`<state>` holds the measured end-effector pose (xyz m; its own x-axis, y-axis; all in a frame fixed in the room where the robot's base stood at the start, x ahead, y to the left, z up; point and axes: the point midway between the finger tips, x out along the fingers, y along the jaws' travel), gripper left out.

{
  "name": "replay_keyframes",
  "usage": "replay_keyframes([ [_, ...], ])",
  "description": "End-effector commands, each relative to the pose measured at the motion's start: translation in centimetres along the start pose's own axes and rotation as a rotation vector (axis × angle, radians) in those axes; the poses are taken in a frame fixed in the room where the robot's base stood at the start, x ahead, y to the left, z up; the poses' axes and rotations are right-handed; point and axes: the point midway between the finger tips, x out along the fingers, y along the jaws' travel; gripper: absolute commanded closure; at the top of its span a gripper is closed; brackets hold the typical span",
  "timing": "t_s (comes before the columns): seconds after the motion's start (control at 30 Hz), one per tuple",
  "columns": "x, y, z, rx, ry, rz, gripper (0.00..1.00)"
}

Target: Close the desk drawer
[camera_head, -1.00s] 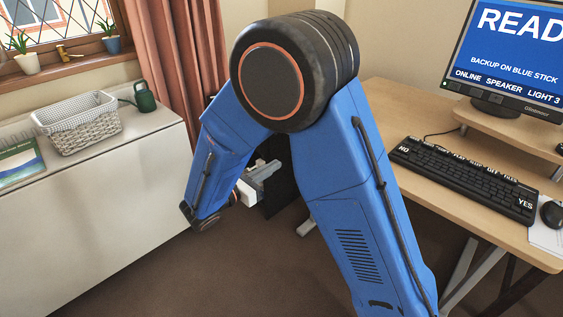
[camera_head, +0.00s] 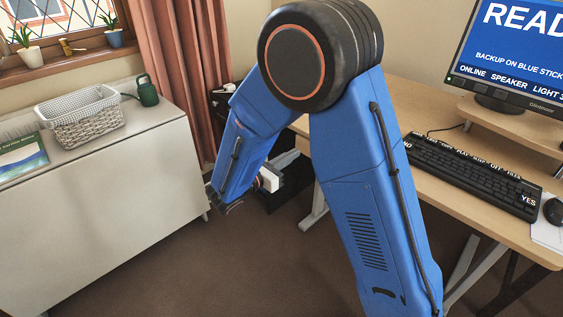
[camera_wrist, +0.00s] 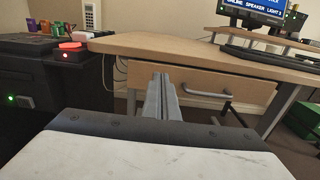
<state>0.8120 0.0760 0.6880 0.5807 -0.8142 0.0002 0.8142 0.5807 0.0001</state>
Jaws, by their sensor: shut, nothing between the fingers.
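The desk drawer has a light wood front (camera_wrist: 190,84) with a curved metal handle (camera_wrist: 206,93), below the desktop in the wrist view. How far it stands out from the desk is hard to tell. My gripper (camera_wrist: 161,82) is shut and empty, its grey fingers together in front of the left part of the drawer front, left of the handle. I cannot tell whether they touch it. In the head view my gripper (camera_head: 288,159) is low beside the desk's left end, partly behind my blue arm, which hides the drawer there.
The desk (camera_head: 450,118) carries a keyboard (camera_head: 470,175), mouse (camera_head: 553,211) and monitor (camera_head: 510,50). A black cabinet (camera_wrist: 30,80) with a red-lit box (camera_wrist: 70,52) stands left of the desk. A white sideboard (camera_head: 100,200) holds a basket (camera_head: 80,120). Brown floor between is clear.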

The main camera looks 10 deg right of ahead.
Motion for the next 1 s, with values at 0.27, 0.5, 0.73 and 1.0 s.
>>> replay_keyframes([
  [0.27,4.1,-0.1,0.0,0.000,0.000,-0.003,1.00],
  [0.5,5.7,0.0,0.0,0.000,0.000,0.000,1.00],
  [0.73,5.8,0.0,0.0,0.000,0.000,0.000,1.00],
  [1.0,6.2,0.0,0.0,0.000,0.001,-0.001,1.00],
])
